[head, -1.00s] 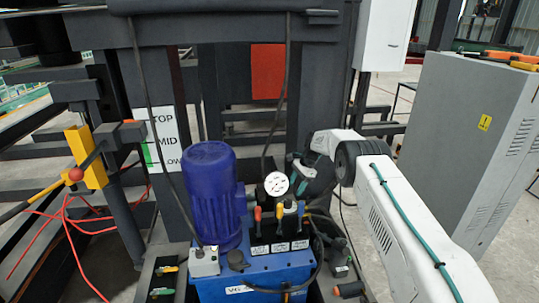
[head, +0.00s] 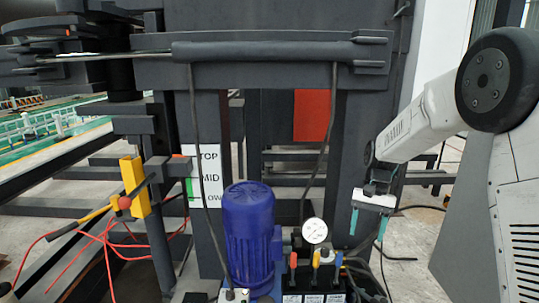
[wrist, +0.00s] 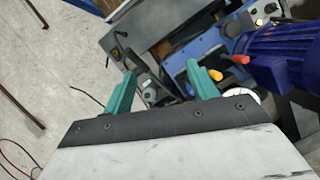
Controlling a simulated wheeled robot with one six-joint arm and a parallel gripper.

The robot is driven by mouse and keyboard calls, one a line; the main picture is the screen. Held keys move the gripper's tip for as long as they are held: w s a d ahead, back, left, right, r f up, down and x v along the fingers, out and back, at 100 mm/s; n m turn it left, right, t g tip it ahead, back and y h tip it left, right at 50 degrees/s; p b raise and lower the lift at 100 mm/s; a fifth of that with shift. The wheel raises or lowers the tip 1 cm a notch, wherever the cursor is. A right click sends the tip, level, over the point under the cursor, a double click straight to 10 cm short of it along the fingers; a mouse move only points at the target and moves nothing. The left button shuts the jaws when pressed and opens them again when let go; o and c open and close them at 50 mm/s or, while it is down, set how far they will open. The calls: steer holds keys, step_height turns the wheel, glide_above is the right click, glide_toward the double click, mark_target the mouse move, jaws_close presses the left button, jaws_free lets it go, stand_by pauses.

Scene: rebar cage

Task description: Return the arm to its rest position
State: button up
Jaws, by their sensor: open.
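My gripper (head: 368,227) hangs at the end of my white arm, right of the pressure gauge (head: 314,231) in the head view. Its two teal fingers point down and stand apart with nothing between them. In the wrist view my gripper (wrist: 163,88) also shows open, with the blue hydraulic unit (wrist: 188,72) beyond the fingertips. My arm is raised and bent, with its large dark joint at the upper right of the head view.
The blue motor (head: 248,238) and levers with red, yellow and blue handles (head: 317,258) stand at the bottom centre. A dark steel frame (head: 270,72) rises behind. A grey cabinet (head: 455,245) stands at right.

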steer(key=s+r+n+t, duration=0.1)
steer(key=s+r, duration=0.3)
steer(key=s, duration=0.8)
steer(key=s+r+n+t+h, duration=0.1)
steer(key=s+r, duration=0.4)
steer(key=s, duration=0.7)
steer(key=s+r+n+t, duration=0.2)
steer(key=s+r, duration=0.2)
steer(key=s, duration=0.8)
steer(key=shift+a+r+n+t+h, duration=0.3)
steer(key=shift+a+r+t+h, duration=0.1)
